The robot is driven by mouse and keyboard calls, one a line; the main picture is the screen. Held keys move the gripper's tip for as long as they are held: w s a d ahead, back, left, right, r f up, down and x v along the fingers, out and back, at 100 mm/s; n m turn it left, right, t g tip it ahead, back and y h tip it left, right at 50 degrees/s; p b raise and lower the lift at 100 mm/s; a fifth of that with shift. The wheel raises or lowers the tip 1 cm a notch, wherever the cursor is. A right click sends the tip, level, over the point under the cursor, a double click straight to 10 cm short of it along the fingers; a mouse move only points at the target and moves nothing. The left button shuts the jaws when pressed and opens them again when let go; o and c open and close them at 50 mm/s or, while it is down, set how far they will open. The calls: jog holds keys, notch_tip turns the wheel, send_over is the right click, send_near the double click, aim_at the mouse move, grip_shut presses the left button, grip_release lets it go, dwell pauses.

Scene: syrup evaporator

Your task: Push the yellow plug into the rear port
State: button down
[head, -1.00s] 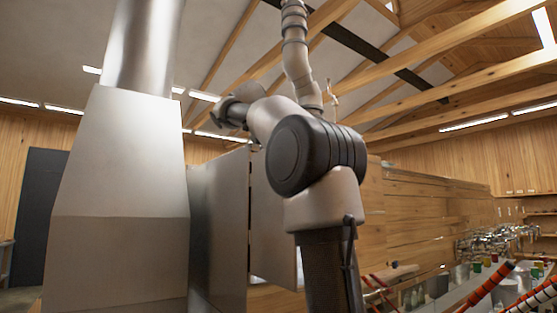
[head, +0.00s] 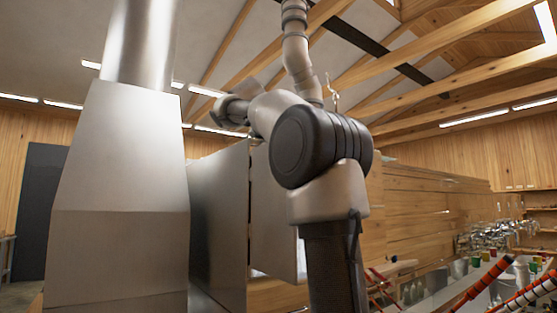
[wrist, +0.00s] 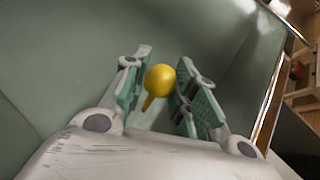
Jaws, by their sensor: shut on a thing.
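The yellow plug (wrist: 160,80) has a round ball head and a short narrower stem. It shows in the wrist view between the two green-padded fingers of my gripper (wrist: 160,86), which is shut on it. The stem points down and slightly left in the picture, toward the palm. In the head view my arm rises past the metal stack, and I cannot make out the gripper or the plug there. I cannot identify the rear port in either view.
Beyond the fingers is a broad smooth grey-green surface (wrist: 70,50), its distance unclear. A large metal stack (head: 115,200) stands left of my arm, with upright metal panels (head: 218,225) beside it. Red-and-black striped bars (head: 478,287) and a cluttered bench (head: 430,300) are at lower right.

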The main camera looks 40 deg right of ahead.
jog(key=c, duration=1.1)
grip_release()
jog(key=shift+f, duration=0.1)
jog(key=shift+o, duration=0.2)
jog(key=v, duration=1.2)
jog(key=shift+w, duration=0.1)
